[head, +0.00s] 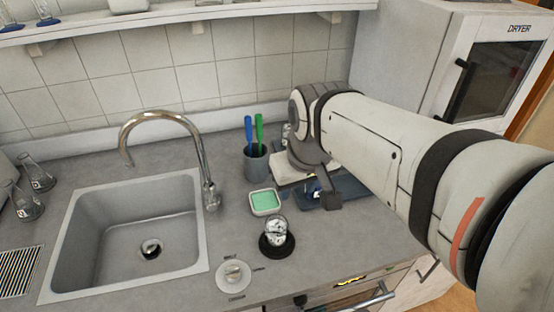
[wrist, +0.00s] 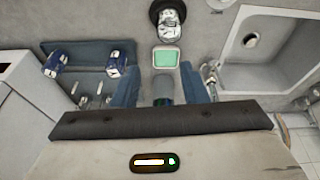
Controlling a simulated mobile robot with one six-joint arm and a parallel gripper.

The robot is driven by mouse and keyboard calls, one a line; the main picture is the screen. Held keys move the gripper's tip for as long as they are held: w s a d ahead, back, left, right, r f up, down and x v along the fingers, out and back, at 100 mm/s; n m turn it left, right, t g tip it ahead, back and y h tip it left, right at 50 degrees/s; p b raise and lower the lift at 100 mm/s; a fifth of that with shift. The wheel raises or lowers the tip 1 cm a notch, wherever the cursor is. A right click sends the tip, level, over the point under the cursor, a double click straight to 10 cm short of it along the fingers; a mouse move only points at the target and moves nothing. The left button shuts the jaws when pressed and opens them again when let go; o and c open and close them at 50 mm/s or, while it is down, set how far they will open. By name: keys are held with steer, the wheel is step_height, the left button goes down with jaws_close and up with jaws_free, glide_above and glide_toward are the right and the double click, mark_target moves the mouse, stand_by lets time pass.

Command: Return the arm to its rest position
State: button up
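My arm (head: 375,140) reaches in from the right of the head view, over the counter. My gripper (head: 322,190) is above the counter near the blue tray (head: 352,188), partly hidden by the wrist. In the wrist view my gripper (wrist: 161,80) shows two blue-grey fingers set wide apart. It is open, and I see nothing held between them. A dark cup (wrist: 163,90) appears behind the gap, lower down. The same grey cup (head: 256,164), with a blue and a green handle in it, stands left of the gripper in the head view.
A green-filled dish (head: 265,202) and a glass vessel on a black base (head: 276,238) stand near the gripper. The sink (head: 130,230) with its tall tap (head: 165,115) is left. The dryer (head: 490,70) is at back right. Blue-and-white items (wrist: 121,62) are on the tray.

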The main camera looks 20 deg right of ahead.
steer(key=shift+m, duration=0.5)
steer(key=s, duration=0.1)
steer(key=s+f, duration=0.2)
steer(key=shift+s+a+f, duration=0.1)
steer(key=shift+a+f, duration=0.15)
